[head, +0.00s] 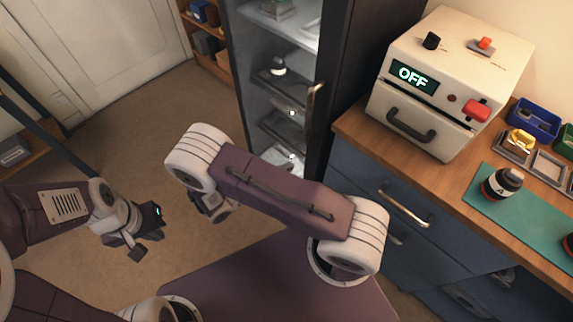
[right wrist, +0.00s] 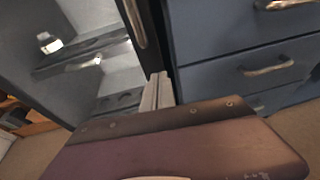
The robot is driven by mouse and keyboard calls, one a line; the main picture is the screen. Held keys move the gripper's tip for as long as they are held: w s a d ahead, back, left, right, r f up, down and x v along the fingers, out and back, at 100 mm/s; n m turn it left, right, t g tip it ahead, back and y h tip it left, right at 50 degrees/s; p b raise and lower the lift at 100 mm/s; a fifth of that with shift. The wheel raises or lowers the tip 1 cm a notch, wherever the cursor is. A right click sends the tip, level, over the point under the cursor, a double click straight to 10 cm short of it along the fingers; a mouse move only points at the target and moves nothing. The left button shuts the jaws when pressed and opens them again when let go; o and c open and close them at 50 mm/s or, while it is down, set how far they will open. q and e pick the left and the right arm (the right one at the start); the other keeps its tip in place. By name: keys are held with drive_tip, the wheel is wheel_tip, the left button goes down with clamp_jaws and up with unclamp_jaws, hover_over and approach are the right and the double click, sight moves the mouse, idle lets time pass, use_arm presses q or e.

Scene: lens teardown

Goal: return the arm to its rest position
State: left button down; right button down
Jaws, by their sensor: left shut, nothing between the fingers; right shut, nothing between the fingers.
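My left gripper (head: 145,246) is at the left of the head view, over the bare floor, with nothing held. My right arm spans the middle of the head view, and its link hides most of the right gripper there. In the right wrist view the right gripper's pale fingers (right wrist: 158,90) are together and empty. They stand in front of the gap between the glass-door cabinet and the blue drawers.
The glass-door cabinet (head: 317,100) stands behind my right arm. The blue drawer unit (head: 370,180) carries a wooden worktop with a box reading OFF (head: 435,85), a green mat (head: 522,225) and a dark jar-like object (head: 500,184). The carpet (head: 150,120) at left is clear.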

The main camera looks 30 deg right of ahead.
use_arm(q)
drive_tip(key=shift+s+a+r, duration=0.1)
drive_tip(key=shift+a, duration=0.25)
use_arm(e)
drive_tip(key=shift+s+a+r, duration=0.1)
drive_tip(key=shift+a, duration=0.3)
